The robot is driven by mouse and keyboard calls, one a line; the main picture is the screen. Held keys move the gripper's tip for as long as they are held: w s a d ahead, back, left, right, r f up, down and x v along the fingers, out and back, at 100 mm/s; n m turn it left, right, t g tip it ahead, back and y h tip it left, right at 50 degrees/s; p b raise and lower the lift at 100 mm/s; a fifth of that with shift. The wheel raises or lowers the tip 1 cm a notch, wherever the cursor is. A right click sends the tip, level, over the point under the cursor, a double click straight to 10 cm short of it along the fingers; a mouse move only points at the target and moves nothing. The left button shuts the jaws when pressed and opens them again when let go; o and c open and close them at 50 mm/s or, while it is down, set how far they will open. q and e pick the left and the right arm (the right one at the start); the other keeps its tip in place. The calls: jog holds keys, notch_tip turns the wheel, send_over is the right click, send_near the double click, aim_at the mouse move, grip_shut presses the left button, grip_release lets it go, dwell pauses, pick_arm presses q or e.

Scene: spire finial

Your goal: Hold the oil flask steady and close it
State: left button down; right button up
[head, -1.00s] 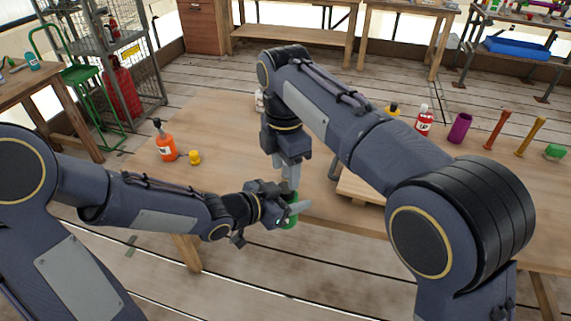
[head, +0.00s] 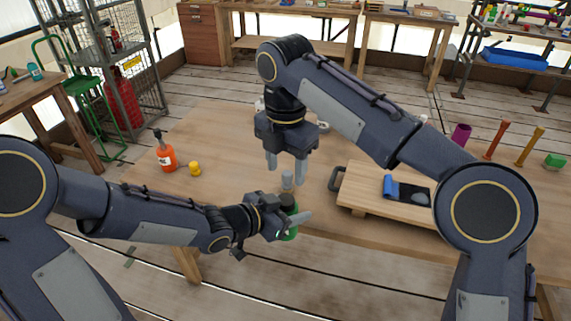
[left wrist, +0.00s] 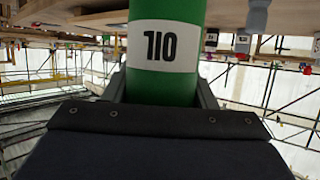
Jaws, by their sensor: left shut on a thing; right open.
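The green oil flask (head: 291,232) is held upright in my left gripper (head: 285,222), at the table's front edge. In the left wrist view the green flask (left wrist: 166,85) fills the middle, with a white label with black figures, between the fingers. Its top is out of that view.
A wooden board (head: 364,194) with a dark handle and a blue item (head: 390,186) lies right of the flask. An orange bottle (head: 165,155) and a yellow piece (head: 195,168) stand on the left. A purple cup (head: 461,134) stands at the far right.

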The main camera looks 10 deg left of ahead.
aim_at(286, 199)
jog(key=shift+f, duration=4)
jog(key=c, duration=1)
jog(key=m, duration=0.6)
jog(key=shift+m, duration=0.4)
jog(key=o, duration=1.1)
jog(key=shift+c, duration=0.2)
jog(key=shift+r, duration=2.25)
